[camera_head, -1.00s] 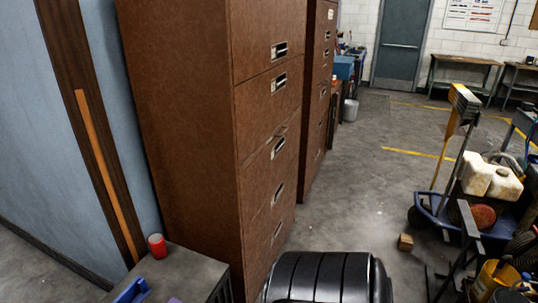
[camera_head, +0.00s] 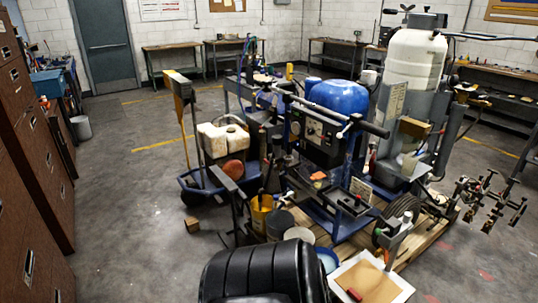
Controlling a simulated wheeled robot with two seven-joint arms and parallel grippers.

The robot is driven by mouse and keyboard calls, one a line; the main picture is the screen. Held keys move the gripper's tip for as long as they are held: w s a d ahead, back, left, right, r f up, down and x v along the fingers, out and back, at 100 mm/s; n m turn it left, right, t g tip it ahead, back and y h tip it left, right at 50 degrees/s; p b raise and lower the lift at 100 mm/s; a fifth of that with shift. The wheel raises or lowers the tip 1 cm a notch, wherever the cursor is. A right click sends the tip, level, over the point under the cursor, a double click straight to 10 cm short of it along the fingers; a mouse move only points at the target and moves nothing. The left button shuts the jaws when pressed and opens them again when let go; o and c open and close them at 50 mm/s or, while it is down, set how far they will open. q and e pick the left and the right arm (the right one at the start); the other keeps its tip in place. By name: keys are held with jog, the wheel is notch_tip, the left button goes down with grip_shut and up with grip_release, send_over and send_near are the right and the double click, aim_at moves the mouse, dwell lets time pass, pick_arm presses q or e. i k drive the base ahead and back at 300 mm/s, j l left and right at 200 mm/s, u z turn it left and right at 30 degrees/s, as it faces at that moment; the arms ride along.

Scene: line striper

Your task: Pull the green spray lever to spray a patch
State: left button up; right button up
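The line striper (camera_head: 317,145) stands near the middle of the view, on a blue frame. It has a handlebar (camera_head: 345,116) with dark grips, a dark control panel and a blue rounded tank (camera_head: 340,96). A tall white tank (camera_head: 413,58) stands behind it to the right. I cannot make out a green spray lever; it is too small or hidden among the parts. Neither of my grippers is in view.
A cart with whitish jugs (camera_head: 222,138) and a yellow bucket (camera_head: 262,213) crowd the striper's left side. A wooden pallet (camera_head: 437,232) and a white-edged board (camera_head: 368,282) lie low in front. Brown cabinets (camera_head: 38,165) line the left. The grey floor between is mostly open.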

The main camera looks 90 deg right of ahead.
aim_at(378, 231)
jog(key=z, duration=3.65)
